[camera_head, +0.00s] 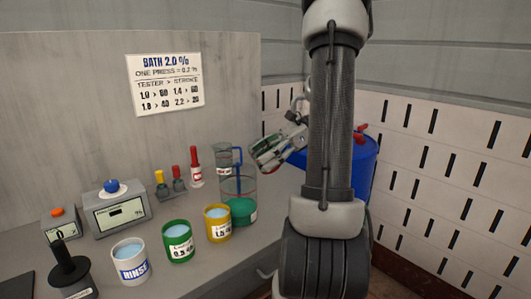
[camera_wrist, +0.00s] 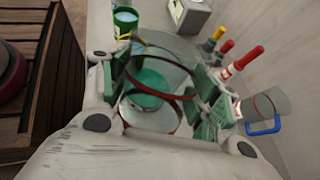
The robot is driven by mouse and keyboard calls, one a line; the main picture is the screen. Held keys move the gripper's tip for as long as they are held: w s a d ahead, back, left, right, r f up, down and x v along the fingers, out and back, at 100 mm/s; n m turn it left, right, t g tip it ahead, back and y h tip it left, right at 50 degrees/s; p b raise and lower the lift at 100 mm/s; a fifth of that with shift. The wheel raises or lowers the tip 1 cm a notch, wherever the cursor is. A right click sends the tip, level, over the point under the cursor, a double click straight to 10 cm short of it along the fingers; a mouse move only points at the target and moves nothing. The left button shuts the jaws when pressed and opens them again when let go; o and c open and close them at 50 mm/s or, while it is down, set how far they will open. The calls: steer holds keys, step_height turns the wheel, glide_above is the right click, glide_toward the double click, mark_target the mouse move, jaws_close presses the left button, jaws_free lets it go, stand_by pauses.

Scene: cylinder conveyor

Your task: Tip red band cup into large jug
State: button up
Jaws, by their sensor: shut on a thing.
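My gripper (camera_head: 272,150) is raised at the right of the bench, above and right of a large clear vessel. In the wrist view my gripper (camera_wrist: 163,96) has its green-padded fingers shut on the sides of a clear cup with a red band (camera_wrist: 183,95). The cup looks tilted in the head view; its contents cannot be told apart. The large clear jug (camera_head: 239,183) has a red line and green content low down. In the wrist view a green disc shows through or behind the cup. Behind the jug stands a clear beaker with a blue handle (camera_head: 222,150), also in the wrist view (camera_wrist: 268,106).
White rinse (camera_head: 131,268), green (camera_head: 178,248) and yellow (camera_head: 218,231) cups stand along the front of the bench. A tester (camera_head: 121,212) and small droppers (camera_head: 179,181) stand behind. A blue drum (camera_head: 360,163) is at the right, partly behind my arm.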

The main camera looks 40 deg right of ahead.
steer(key=y, duration=0.1)
steer(key=f+t+y, duration=0.1)
steer(key=y, duration=0.1)
steer(key=shift+w+a+f, duration=0.1)
steer(key=shift+a, duration=0.1)
steer(key=shift+a+y, duration=0.2)
steer(key=shift+y, duration=0.3)
steer(key=shift+w+a+t+y, duration=0.2)
steer(key=shift+t+y, duration=0.3)
steer(key=shift+y, duration=0.3)
step_height(320, 180, up, 7)
